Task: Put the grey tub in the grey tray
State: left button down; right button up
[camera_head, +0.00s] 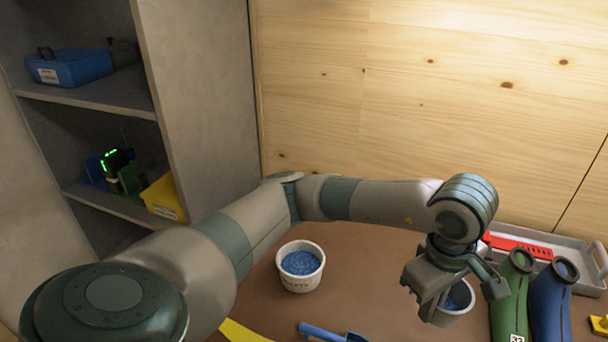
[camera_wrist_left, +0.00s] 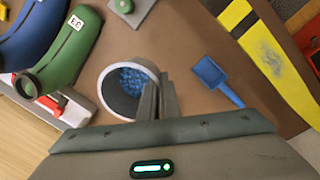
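The grey tub (camera_head: 459,316), holding blue granules, is under my left gripper (camera_head: 440,308), partly hidden by it. In the left wrist view the tub (camera_wrist_left: 108,98) shows its round mouth, and my left gripper's fingers (camera_wrist_left: 158,92) are close together at its rim, with the wall seemingly pinched between them. Whether the tub is off the bench I cannot tell. The grey tray (camera_head: 575,251) lies at the back right against the wooden wall, with a red item in it. My right gripper is in neither view.
A white tub (camera_head: 300,279) of blue granules stands left of my gripper. Green (camera_head: 508,300) and blue (camera_head: 550,305) curved tubes lie between gripper and tray. A blue scoop (camera_wrist_left: 217,80) and a yellow-black strip (camera_wrist_left: 265,50) lie nearby. A shelf (camera_head: 205,100) stands left.

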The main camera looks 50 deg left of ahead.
pick_arm(q)
jog(key=a+f+m, duration=0.1)
jog(key=a+m, duration=0.2)
jog(key=m, duration=0.4)
jog(key=s+a+f+m+g+h, duration=0.1)
jog(key=a+m, duration=0.3)
jog(key=m, duration=0.3)
jog(key=shift+s+f+m, duration=0.3)
jog(key=shift+f+m, duration=0.1)
jog(key=shift+r, duration=0.1)
